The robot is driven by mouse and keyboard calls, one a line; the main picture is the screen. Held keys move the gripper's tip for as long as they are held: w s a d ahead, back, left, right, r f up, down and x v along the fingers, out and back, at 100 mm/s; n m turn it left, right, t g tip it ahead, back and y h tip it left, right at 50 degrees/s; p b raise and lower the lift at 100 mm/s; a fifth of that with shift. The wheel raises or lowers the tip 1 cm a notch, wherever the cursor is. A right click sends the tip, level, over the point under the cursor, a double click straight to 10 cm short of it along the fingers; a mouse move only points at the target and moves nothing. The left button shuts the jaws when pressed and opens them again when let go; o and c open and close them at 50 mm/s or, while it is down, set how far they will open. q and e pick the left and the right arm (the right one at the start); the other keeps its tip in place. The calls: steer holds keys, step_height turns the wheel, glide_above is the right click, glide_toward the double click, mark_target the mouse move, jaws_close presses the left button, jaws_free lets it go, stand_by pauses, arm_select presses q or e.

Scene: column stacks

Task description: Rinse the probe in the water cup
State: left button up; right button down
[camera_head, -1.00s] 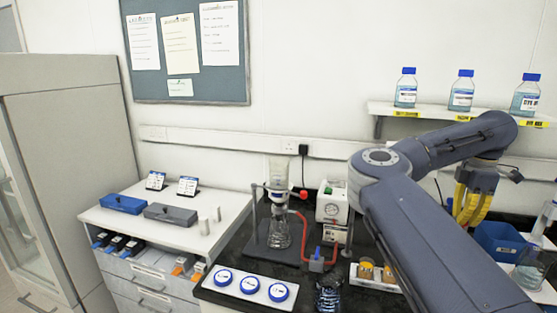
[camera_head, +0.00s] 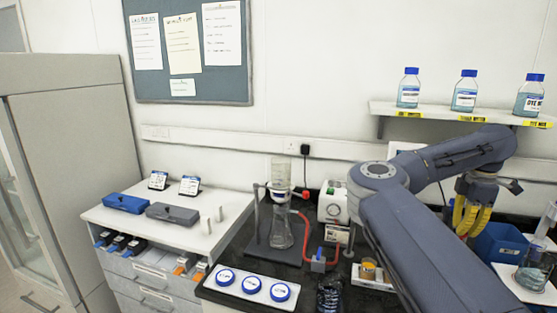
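My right gripper (camera_head: 468,222), with yellow fingers, hangs pointing down at the right, above the dark bench and left of a blue bin. Its fingertips are small and partly overlapped, so I cannot tell whether it is open or holds anything. A glass beaker (camera_head: 531,278) stands on a white tray at the right edge. Another clear vessel (camera_head: 329,296) stands at the bottom middle, cut by the frame. I cannot tell which is the water cup. I cannot make out the probe. My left gripper is not in view.
A filter flask (camera_head: 281,232) with a red hose stands mid-bench, left of my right arm. Blue-lidded dishes (camera_head: 251,284) lie in front. An orange-topped vial (camera_head: 367,268) sits beside my arm. The blue bin (camera_head: 500,243) is right of the gripper. Bottles line the shelf (camera_head: 440,112).

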steer(key=shift+r, duration=3.5)
